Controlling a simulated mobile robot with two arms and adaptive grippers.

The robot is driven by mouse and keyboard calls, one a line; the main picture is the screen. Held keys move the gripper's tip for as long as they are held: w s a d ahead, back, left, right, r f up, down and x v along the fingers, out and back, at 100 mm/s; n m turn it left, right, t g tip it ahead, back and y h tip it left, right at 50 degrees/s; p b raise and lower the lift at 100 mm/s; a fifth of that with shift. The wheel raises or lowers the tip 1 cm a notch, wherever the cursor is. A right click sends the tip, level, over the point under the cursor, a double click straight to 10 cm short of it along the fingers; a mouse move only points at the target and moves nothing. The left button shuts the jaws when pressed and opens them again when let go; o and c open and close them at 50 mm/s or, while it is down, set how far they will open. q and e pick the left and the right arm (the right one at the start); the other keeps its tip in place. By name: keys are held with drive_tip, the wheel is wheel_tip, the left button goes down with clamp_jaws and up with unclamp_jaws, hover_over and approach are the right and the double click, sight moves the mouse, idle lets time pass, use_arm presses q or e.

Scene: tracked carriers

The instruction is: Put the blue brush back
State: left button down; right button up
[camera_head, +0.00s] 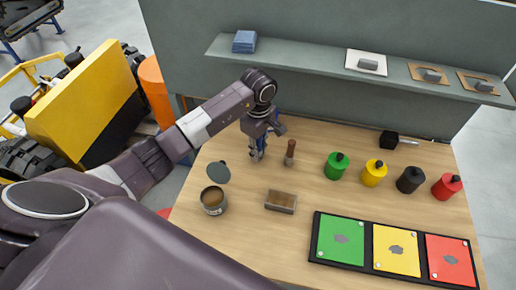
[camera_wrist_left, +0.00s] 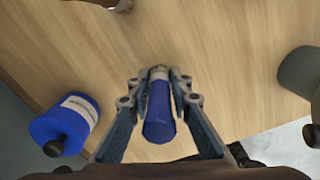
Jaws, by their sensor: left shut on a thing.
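My left gripper (camera_head: 258,154) is over the back left part of the wooden table (camera_head: 320,220), pointing down. In the left wrist view, the left gripper (camera_wrist_left: 158,100) is shut on the blue brush (camera_wrist_left: 159,115), between its two fingers. Its blue handle end faces the camera, and a metal collar shows beyond it. The brush's far end is hidden, so I cannot tell whether it touches the table. A blue can with a dark knob (camera_wrist_left: 65,125) stands beside the gripper in the wrist view. My right gripper is not in view.
An upright brown handle (camera_head: 290,152) stands close right of the gripper. Green (camera_head: 337,166), yellow (camera_head: 374,173), black (camera_head: 411,180) and red (camera_head: 447,187) cans stand right. A shelf (camera_head: 330,72) runs behind.

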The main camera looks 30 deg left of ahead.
use_arm(q)
drive_tip(key=c, duration=1.8)
unclamp_jaws()
drive_tip(key=shift+o, duration=0.2)
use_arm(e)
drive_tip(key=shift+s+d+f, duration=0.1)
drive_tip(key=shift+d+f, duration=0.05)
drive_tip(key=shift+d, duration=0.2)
use_arm(q)
drive_tip(key=shift+r, duration=0.15)
drive_tip(key=shift+w+r, duration=0.1)
drive_tip(key=shift+r, duration=0.25)
wheel_tip(320, 180, up, 11)
drive_tip(key=b, duration=0.3)
drive_tip(key=shift+r, duration=0.1)
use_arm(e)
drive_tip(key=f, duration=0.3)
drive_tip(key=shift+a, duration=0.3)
